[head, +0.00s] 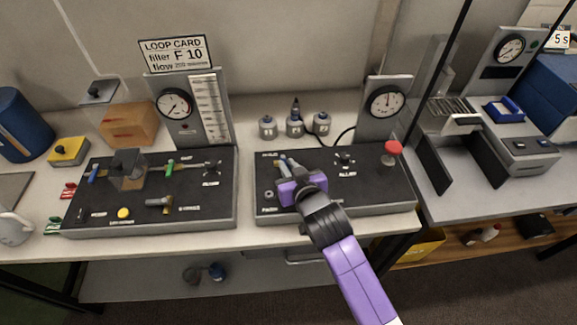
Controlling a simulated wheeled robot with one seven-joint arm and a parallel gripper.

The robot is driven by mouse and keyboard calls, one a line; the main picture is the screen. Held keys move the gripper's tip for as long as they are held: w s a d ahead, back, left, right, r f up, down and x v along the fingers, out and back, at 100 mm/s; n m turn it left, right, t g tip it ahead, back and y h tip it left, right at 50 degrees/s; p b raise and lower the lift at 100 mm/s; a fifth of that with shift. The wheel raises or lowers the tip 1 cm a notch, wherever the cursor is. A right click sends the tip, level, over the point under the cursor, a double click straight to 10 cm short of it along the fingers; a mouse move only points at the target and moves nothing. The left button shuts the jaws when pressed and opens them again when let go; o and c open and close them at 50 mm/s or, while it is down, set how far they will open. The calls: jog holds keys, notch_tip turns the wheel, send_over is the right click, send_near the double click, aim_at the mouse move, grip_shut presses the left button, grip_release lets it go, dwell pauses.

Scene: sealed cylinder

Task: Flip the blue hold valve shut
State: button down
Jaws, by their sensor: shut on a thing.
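My gripper (286,168) is over the left part of the right black panel (345,205), reaching in from the lower right. It is shut on a small blue-grey part there; the purple gripper body hides most of it, and I cannot tell whether it is a valve lever. A blue lever (93,173) shows at the left end of the left black panel (190,205), away from my gripper. The lettering beside both is too small to read.
The left panel also carries a clear block (128,168), a green lever (169,167) and a yellow button (124,213). On the right panel, a red knob (393,148) stands at the right. Gauges (175,103) and several grey weights (295,124) are behind.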

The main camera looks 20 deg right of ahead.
jog(key=shift+a+f+m+h+b, duration=0.25)
jog(key=shift+a+m+h+b, duration=0.05)
jog(key=shift+b, duration=0.25)
jog(key=shift+w+a+f+m+h+b, duration=0.1)
jog(key=shift+a+m+h+b, duration=0.2)
jog(key=shift+m+h+b, duration=0.7)
jog(key=shift+r+g+h+b, duration=0.2)
jog(key=shift+g+h+b, duration=0.15)
jog(key=shift+b, duration=0.2)
jog(key=c, duration=1.4)
grip_release()
jog(key=shift+c, duration=0.2)
jog(key=shift+r, duration=0.1)
